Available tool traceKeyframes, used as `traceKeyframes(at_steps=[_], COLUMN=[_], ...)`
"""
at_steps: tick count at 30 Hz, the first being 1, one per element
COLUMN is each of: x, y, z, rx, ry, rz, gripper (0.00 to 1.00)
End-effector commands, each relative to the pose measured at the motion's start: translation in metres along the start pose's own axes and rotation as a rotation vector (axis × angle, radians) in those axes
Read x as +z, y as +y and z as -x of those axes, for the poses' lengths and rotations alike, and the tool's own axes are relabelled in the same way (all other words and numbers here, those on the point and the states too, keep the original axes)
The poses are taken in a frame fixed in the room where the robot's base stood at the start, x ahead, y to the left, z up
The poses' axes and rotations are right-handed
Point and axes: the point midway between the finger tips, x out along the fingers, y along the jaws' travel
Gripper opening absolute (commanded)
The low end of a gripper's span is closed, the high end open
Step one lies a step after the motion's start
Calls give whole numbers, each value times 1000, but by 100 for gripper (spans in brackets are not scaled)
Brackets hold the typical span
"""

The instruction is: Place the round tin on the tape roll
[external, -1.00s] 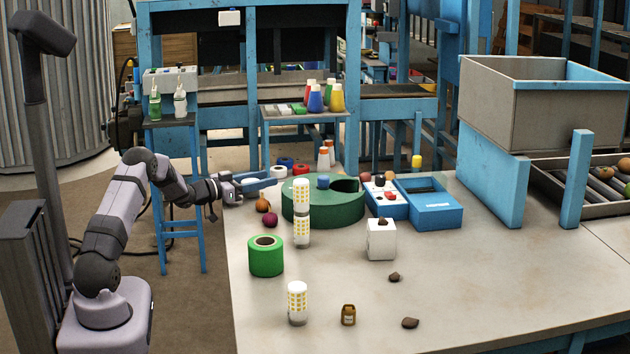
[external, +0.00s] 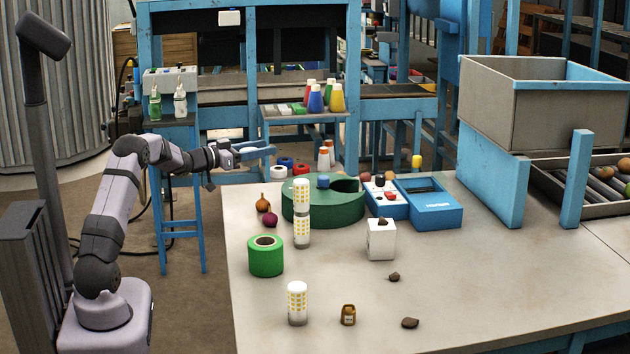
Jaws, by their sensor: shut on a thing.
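My gripper (external: 262,148) is at the end of the raised arm, above the table's back left corner. Its blue fingers point right and are closed on a small, pale thing, which I take to be the round tin; the fingers hide most of it. The green tape roll (external: 266,262) stands upright at the table's left side, its dark hole facing up and nothing on top. It is well below my gripper and nearer the camera.
A stack of white, yellow-patterned cylinders (external: 302,212) stands right of the tape roll, before a large green ring (external: 342,212). An onion (external: 263,204) and a dark red ball (external: 271,220) lie behind the roll. A similar cylinder (external: 297,305) stands in front.

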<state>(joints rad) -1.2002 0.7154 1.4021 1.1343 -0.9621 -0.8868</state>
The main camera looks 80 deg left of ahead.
Motion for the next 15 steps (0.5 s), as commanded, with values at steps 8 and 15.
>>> traceKeyframes(at_steps=[8, 15], x=[-40, -91], y=[0, 0], z=[0, 0], rx=[0, 1], ry=[5, 5], rz=[-7, -6], gripper=[20, 20])
